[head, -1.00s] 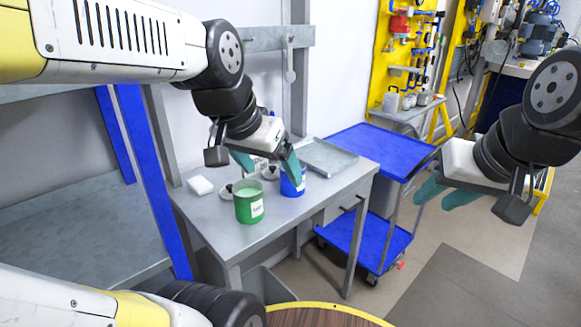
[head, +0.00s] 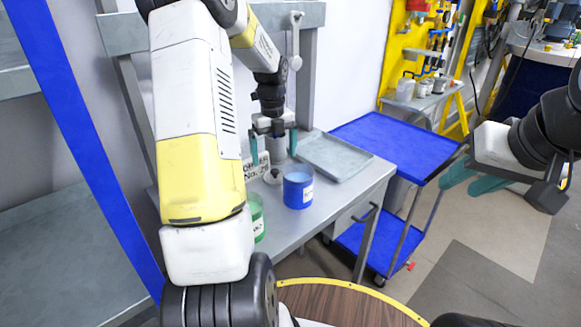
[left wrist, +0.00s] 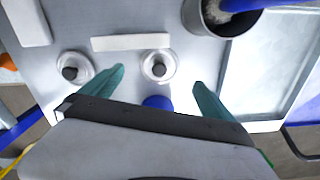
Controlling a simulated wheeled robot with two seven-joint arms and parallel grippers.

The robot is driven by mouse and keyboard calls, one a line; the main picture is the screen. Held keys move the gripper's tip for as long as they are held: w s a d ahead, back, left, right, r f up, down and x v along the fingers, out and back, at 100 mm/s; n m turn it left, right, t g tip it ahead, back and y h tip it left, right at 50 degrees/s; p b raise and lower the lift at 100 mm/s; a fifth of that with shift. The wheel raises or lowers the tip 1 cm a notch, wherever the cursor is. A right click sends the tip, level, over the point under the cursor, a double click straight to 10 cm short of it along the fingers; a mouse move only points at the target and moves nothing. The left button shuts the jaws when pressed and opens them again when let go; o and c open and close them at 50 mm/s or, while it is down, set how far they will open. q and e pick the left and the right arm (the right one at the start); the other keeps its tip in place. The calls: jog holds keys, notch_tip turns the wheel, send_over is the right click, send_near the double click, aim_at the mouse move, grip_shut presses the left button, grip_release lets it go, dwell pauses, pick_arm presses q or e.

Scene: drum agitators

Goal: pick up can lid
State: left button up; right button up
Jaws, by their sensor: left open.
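Two round pale can lids with dark knobs lie on the grey table in the left wrist view: one lid (left wrist: 158,66) ahead of my left gripper (left wrist: 159,78), between the lines of its fingers, and another lid (left wrist: 73,68) to its left. One lid (head: 273,177) shows in the head view, below my left gripper (head: 273,156), which points down, open and empty. The blue can (head: 298,187) stands right of that lid. The green can (head: 257,217) is partly hidden by my left arm. My right gripper (head: 472,179) is open and empty at the right, away from the table.
A grey tray (head: 350,164) lies on the table's right part. A grey container (left wrist: 213,20) stands behind the lids, and a white sign (left wrist: 130,42) is close behind them. A blue cart (head: 400,150) stands to the right.

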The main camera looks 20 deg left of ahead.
aim_at(274, 170)
pick_arm(q)
notch_tip(274, 170, down, 7)
jog(key=shift+r, duration=0.15)
jog(key=c, duration=1.4)
